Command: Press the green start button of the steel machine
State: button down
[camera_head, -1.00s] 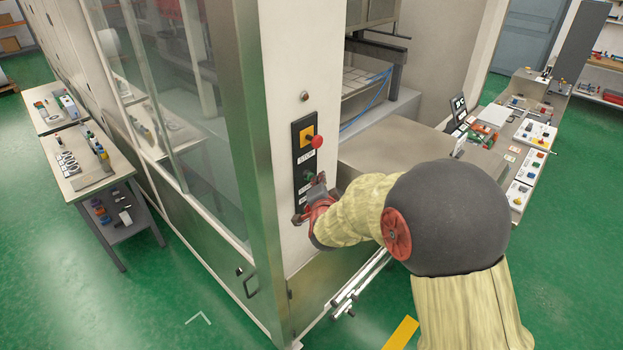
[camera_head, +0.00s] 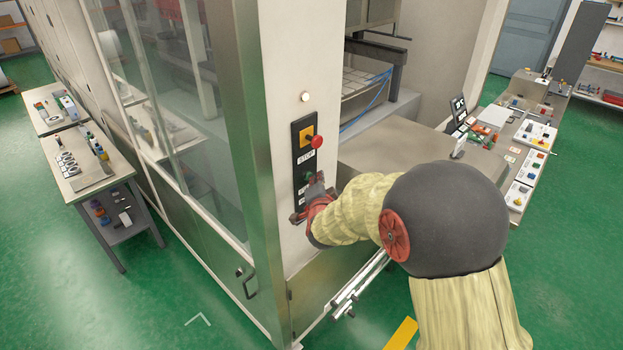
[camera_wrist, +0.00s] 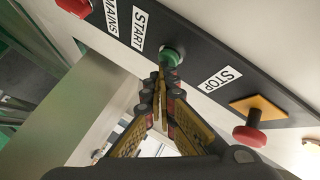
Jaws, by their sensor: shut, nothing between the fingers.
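The steel machine (camera_head: 290,240) has a dark control panel (camera_head: 303,135) on its pale corner post. The green start button (camera_wrist: 172,56) sits beside the START label in the wrist view; it also shows in the head view (camera_head: 308,177), partly behind my gripper. My gripper (camera_head: 316,187) is shut and empty. In the wrist view its fingertips (camera_wrist: 165,74) are right at the green button and seem to touch it; how far the button is pushed in cannot be told. A small round lamp (camera_head: 305,97) above the panel is lit.
A red stop button (camera_head: 317,141) on a yellow plate is above the green one. Another red knob (camera_wrist: 75,6) is by the MAINS label. A steel table (camera_head: 400,165) stands right of the post, a glazed guard (camera_head: 185,110) left. Green floor is free in front.

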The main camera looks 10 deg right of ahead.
jog(key=shift+s+d+b, duration=0.55)
jog(key=shift+s+b, duration=0.15)
jog(key=shift+s, duration=0.05)
jog(key=s+d+b, duration=0.1)
jog(key=s, duration=0.1)
jog(key=s+d+b, duration=0.2)
dwell(0.4)
dwell(0.5)
